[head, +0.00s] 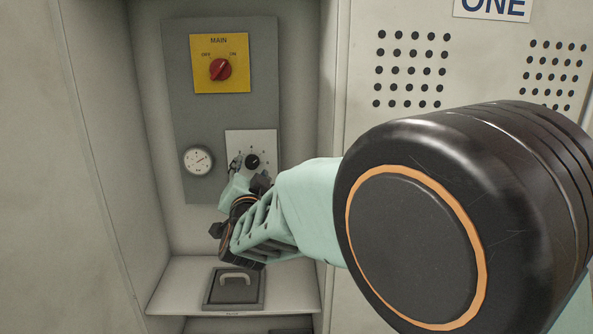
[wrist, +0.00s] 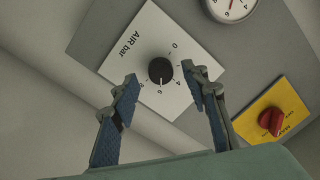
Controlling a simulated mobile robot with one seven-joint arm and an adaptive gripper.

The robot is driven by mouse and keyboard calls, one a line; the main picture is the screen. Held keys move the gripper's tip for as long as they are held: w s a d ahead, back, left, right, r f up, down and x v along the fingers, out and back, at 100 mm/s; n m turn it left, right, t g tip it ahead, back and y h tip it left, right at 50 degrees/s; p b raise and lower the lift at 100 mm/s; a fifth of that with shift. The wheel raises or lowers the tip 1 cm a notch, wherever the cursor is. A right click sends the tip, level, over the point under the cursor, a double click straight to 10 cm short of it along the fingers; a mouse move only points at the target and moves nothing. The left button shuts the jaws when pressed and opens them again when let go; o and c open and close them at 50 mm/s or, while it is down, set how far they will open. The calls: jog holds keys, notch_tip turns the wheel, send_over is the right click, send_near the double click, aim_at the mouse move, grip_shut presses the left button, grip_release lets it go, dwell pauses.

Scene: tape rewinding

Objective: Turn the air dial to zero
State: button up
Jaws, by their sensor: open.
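The air dial is a round black knob (wrist: 161,70) on a white plate marked "AIR bar" (wrist: 130,50), with numbers around it. In the wrist view its white mark appears to point near the 6. The 0 is on the upper right side of the knob in that view. The knob also shows in the head view (head: 253,161). My gripper (wrist: 161,74) is open, with one blue-padded finger on either side of the knob in the picture. I see no contact. How far the fingertips are from the plate is unclear.
A round gauge (head: 198,160) is left of the dial plate. A yellow MAIN switch with a red knob (head: 220,69) is above. Cabinet walls enclose the grey panel (head: 185,110). A dark hatch with a handle (head: 234,290) lies on the shelf below.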

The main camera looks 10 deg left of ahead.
jog(key=shift+x, duration=1.05)
grip_shut()
